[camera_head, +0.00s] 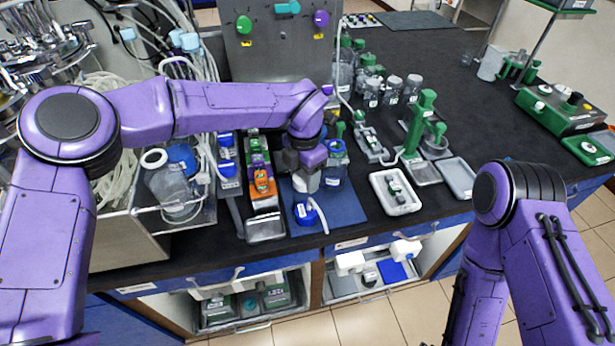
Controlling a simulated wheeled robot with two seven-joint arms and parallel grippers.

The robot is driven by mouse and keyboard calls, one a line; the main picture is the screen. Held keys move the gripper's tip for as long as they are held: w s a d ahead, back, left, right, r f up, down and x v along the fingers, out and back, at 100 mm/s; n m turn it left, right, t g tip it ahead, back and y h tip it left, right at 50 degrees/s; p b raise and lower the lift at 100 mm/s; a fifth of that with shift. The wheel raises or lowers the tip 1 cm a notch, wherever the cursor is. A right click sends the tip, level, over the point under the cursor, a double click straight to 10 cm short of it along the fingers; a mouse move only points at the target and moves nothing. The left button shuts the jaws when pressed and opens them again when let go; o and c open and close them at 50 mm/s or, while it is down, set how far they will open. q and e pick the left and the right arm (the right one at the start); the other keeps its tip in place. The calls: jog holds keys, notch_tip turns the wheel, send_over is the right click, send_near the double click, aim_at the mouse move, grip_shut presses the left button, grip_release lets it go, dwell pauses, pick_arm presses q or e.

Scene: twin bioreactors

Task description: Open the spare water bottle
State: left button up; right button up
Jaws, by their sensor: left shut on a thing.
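My left gripper (305,160) points down over the blue mat (346,207) and is shut on a small pale thing (306,183), which looks like a white bottle top. The jaws hide most of it, so I cannot tell whether it is a loose cap or still sits on a bottle. A clear bottle with a blue ring (335,160) stands upright just right of the gripper. A blue cap with a white tube (306,213) lies at the front of the mat. I cannot tell which bottle is the spare water one. My right gripper is out of view.
A rack with coloured parts (262,185) stands left of the mat. A white tray (395,192) and a green stand (420,120) are to the right. A large clear bottle (172,185) stands further left. A grey panel (278,45) rises behind. The dark bench at back right is mostly clear.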

pick_arm(q)
jog(key=shift+w+f, duration=1.15)
jog(key=shift+d+f+p, duration=0.1)
jog(key=shift+f+p, duration=0.15)
jog(key=shift+p, duration=0.1)
notch_tip(320, 180, down, 2)
jog(key=shift+s+f, duration=0.1)
jog(key=shift+f, duration=0.1)
jog(key=shift+w+f, duration=0.25)
jog(key=shift+f, duration=0.15)
jog(key=shift+s+f, duration=0.1)
jog(key=shift+f, duration=0.05)
jog(key=o, duration=1.2)
jog(key=shift+c, duration=0.2)
notch_tip(320, 180, up, 12)
jog(key=shift+r+b, duration=0.25)
jog(key=shift+b, duration=0.55)
